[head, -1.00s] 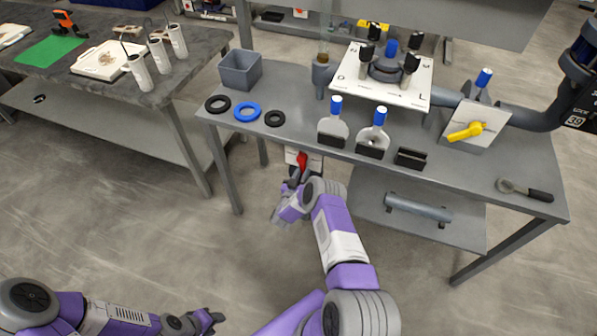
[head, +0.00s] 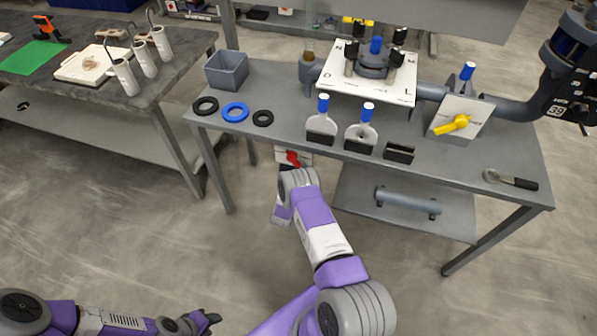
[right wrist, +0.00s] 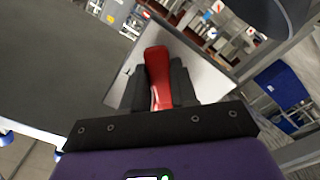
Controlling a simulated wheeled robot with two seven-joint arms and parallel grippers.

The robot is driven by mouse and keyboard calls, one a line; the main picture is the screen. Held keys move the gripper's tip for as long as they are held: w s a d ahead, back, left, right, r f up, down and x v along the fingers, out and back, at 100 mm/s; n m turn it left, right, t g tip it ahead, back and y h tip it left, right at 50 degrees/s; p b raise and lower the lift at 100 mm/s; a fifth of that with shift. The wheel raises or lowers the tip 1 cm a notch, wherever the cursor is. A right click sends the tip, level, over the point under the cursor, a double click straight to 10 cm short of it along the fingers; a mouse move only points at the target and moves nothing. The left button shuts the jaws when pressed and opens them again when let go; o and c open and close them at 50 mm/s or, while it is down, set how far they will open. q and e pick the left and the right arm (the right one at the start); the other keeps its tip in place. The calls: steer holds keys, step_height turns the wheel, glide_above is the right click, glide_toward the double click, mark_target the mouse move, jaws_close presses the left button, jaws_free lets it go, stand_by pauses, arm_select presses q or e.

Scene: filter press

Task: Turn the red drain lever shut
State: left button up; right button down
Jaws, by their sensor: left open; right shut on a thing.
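The red drain lever (head: 293,158) sits on a pale plate (head: 309,159) under the front edge of the grey table. In the right wrist view the red lever (right wrist: 157,72) stands between the two dark fingers of my right gripper (right wrist: 157,88), which is shut on it. In the head view my right wrist hides most of that gripper and the lower part of the lever. My left gripper (head: 207,319) is open and empty, low over the floor at the bottom left, far from the lever.
The grey table (head: 290,143) stands above the lever. It carries rings, a grey bin (head: 227,70), two blue-topped paddles and a yellow-handled valve (head: 452,124). A lower shelf (head: 360,207) lies to the right of my right arm. Open floor lies between the two tables.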

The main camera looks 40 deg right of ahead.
steer(key=shift+s, duration=0.1)
steer(key=c, duration=0.9)
jaws_free()
steer(key=p+v, duration=0.1)
steer(key=v, duration=0.6)
steer(key=shift+s+a+p, duration=0.15)
steer(key=shift+a+p, duration=0.1)
steer(key=shift+p, duration=0.15)
